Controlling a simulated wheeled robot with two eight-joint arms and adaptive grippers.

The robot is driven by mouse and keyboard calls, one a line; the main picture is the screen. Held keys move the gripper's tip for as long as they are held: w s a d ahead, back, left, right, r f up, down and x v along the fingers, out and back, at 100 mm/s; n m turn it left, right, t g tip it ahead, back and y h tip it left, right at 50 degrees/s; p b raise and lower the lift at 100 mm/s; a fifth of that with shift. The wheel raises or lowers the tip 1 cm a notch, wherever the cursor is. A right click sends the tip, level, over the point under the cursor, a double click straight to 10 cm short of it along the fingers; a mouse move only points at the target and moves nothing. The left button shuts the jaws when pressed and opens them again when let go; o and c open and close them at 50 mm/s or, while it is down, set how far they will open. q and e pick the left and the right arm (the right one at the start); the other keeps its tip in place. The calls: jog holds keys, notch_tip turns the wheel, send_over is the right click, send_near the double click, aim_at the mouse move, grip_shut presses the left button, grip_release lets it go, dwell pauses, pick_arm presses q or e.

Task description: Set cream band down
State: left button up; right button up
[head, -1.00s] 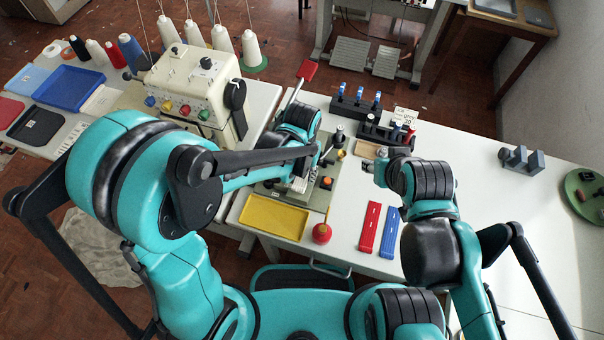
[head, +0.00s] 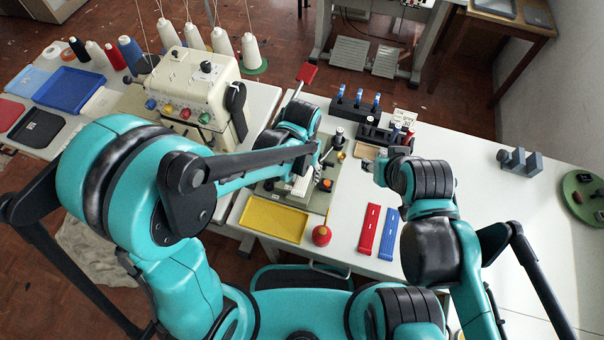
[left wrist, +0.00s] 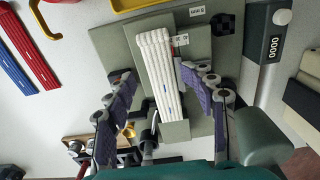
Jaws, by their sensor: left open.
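The cream band (left wrist: 160,75) is a pale, ribbed strip lying lengthwise on the grey-green plate (left wrist: 113,45) in the left wrist view. In the head view, the band (head: 298,186) shows small beside my left forearm. My left gripper (left wrist: 155,82) is open, with one purple-padded finger on each side of the band and a gap to the band visible on both sides. In the head view the left gripper is mostly hidden by its arm. My right gripper (head: 372,167) is at the right side of the station, and its jaws are too small to read.
A yellow tray (head: 274,218), a red round piece (head: 321,235), and red (head: 369,230) and blue (head: 389,233) strips lie in front. Holders with blue-topped pieces (head: 356,104) stand behind. A sewing machine (head: 190,85) is at left.

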aim_at(302, 182)
pick_arm(q)
notch_tip(302, 182, up, 11)
jog(key=p, duration=0.3)
jog(key=s+a+r+n+t, duration=0.1)
jog(key=s+a+r+t, duration=0.1)
jog(key=a, duration=0.7)
jog(key=s+a+r+n+t, duration=0.2)
jog(key=a+r+t, duration=0.3)
jog(key=a, duration=0.4)
jog(key=shift+s+n, duration=0.3)
jog(key=shift+s, duration=0.35)
jog(key=shift+d, duration=0.1)
notch_tip(302, 182, down, 4)
jog(key=b, duration=0.3)
jog(key=shift+r, duration=0.2)
